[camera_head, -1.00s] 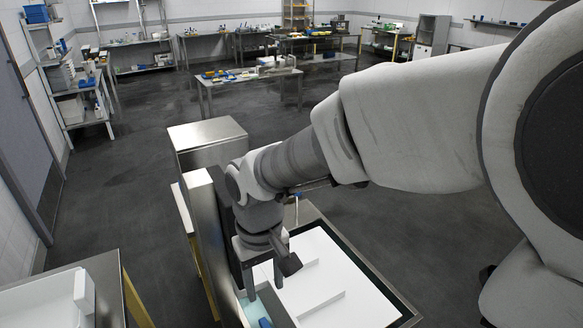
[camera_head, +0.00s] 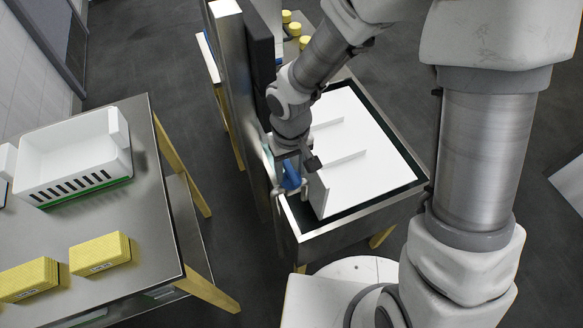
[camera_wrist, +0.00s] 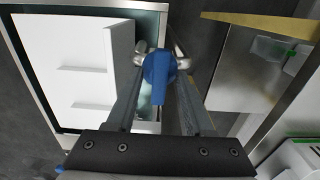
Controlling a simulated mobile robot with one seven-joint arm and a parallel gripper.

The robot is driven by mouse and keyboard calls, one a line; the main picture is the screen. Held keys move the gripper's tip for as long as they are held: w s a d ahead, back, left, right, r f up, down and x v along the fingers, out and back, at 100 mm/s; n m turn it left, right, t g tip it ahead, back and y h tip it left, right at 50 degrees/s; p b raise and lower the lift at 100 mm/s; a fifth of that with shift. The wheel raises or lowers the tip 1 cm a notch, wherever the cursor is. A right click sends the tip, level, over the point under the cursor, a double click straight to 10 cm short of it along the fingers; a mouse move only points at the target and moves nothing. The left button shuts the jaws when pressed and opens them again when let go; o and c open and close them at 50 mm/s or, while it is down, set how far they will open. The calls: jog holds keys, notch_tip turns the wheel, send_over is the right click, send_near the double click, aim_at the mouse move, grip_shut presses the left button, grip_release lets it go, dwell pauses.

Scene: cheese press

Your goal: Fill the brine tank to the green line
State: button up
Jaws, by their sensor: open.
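A blue valve handle (camera_head: 291,178) sits on pale pipework at the near left corner of a steel-framed basin (camera_head: 340,226). In the wrist view the blue handle (camera_wrist: 159,72) lies between the fingers of my gripper (camera_wrist: 158,100), which is open, with a finger on either side. I cannot tell whether they touch it. In the head view my gripper (camera_head: 297,170) points down at the handle and partly hides it. White panels with low ridges (camera_head: 355,140) fill most of the basin. A narrow teal strip (camera_wrist: 148,32) shows beside them. I see no green line on the basin.
A steel table (camera_head: 165,225) at left holds a white slotted crate (camera_head: 72,160) with a green stripe and yellow blocks (camera_head: 100,254). A tall steel panel (camera_head: 238,90) stands close along the basin's left side. Floor shows between table and basin.

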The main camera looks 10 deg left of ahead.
jog(key=shift+f, duration=0.65)
grip_shut()
